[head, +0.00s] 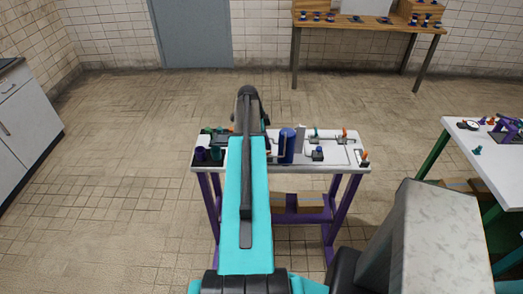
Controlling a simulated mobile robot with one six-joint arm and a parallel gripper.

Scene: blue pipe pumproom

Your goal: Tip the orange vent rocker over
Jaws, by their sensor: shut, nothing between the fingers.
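A white-topped bench (345,170) with purple legs stands straight ahead and carries several small fittings. A small orange-topped piece (365,155) on a dark base is at its front right corner. Another orange piece (345,131) stands at the back right. Both are too small for me to tell which, if either, is the vent rocker. My teal arm reaches forward over the left-middle of the bench and covers part of it. My gripper does not show; it is hidden beyond the arm's dark far end.
A blue cylinder (287,146) and an upright white plate (300,140) stand close right of my arm. Another white table (500,165) is at the right, a wooden bench (370,25) at the back. The floor left is clear.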

